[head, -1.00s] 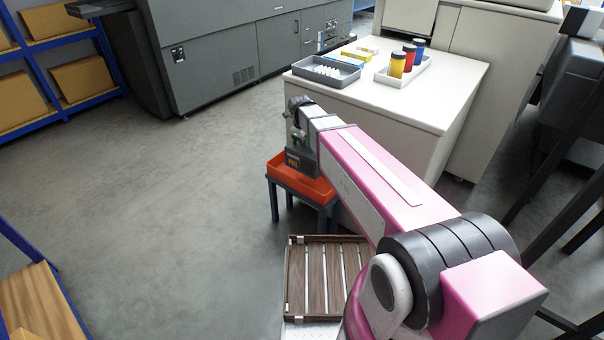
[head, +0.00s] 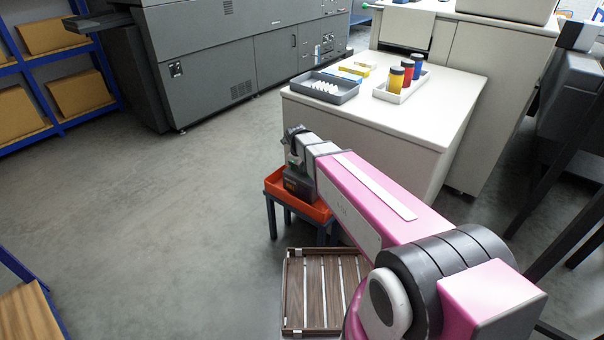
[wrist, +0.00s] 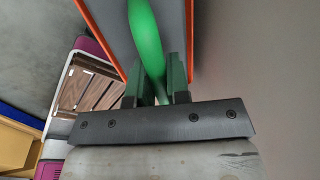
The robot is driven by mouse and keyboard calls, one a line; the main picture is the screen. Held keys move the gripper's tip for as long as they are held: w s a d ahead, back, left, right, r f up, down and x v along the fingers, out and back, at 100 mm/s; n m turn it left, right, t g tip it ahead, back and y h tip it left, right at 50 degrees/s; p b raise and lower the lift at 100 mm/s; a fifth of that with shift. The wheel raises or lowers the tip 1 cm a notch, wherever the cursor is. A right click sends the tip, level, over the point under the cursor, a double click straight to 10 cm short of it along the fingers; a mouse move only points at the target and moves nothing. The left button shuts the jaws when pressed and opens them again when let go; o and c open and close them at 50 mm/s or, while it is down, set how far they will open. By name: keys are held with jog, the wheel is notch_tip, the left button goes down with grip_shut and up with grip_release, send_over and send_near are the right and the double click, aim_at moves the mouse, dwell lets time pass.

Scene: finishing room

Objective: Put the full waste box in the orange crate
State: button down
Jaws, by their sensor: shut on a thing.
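The dark grey waste box (head: 297,184) is at the orange crate (head: 318,212), its lower part hidden behind the crate's near wall. I cannot tell whether it rests on the crate's floor. My gripper (head: 294,158) is above it, partly hidden by my arm. In the wrist view my gripper (wrist: 160,82) is shut on the box's green handle (wrist: 147,35). Beyond the handle is the grey top of the waste box (wrist: 172,25), between the crate's orange edges (wrist: 99,38).
The crate stands on a dark stand (head: 271,217). A white table (head: 425,110) with a grey tray (head: 325,88) and coloured bottles in a white tray is close behind. A slatted wooden tray (head: 318,285) lies in front. Floor to the left is clear.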

aim_at(299, 176)
jog(key=shift+f, duration=1.7)
jog(key=c, duration=1.1)
grip_release()
notch_tip(299, 176, up, 11)
jog(key=s+a, duration=0.1)
jog(key=s, duration=0.1)
jog(key=s+d+f+n+g, duration=0.1)
jog(key=s+d+f+n, duration=0.1)
jog(key=s+d+n, duration=0.6)
jog(key=s+d+f+n+y, duration=0.1)
jog(key=s+d+f+n, duration=0.1)
jog(key=s+d+n, duration=0.6)
jog(key=shift+s+d+f+n+g, duration=0.35)
jog(key=shift+d+n, duration=1.7)
jog(key=shift+n, duration=2.75)
